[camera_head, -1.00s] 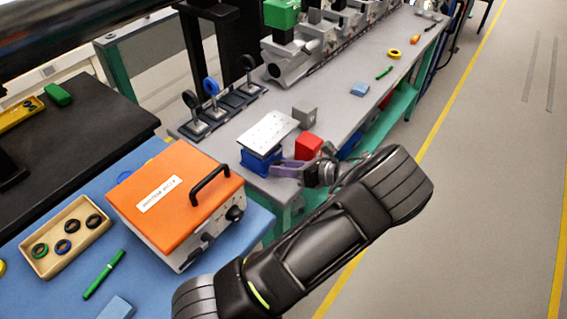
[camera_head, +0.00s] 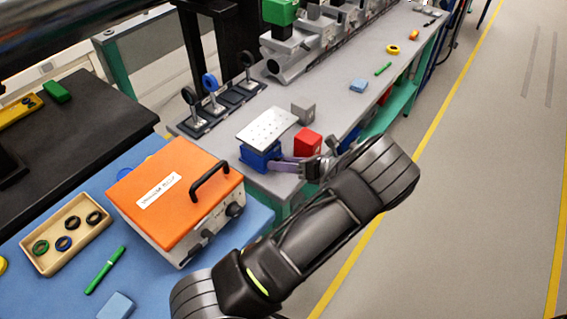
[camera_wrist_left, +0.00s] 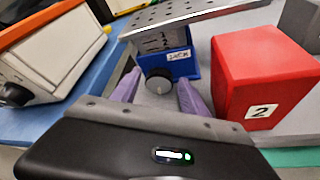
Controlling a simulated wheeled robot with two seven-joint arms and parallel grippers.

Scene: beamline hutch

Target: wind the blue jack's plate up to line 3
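The blue jack (camera_head: 260,158) stands on the grey bench with a perforated silver plate (camera_head: 267,127) on top. My left gripper (camera_head: 284,164) is at the jack's front right. In the left wrist view, its purple fingers (camera_wrist_left: 157,92) are apart, one on each side of the knob, with gaps showing; I see no firm contact. My right gripper is not in view.
A red cube marked 2 (camera_head: 307,143) stands close right of the jack, a grey block (camera_head: 304,110) behind it. An orange-topped box (camera_head: 177,196) is at the left. Mounted optics (camera_head: 212,93) stand behind. The bench is clear around a light-blue block (camera_head: 358,86).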

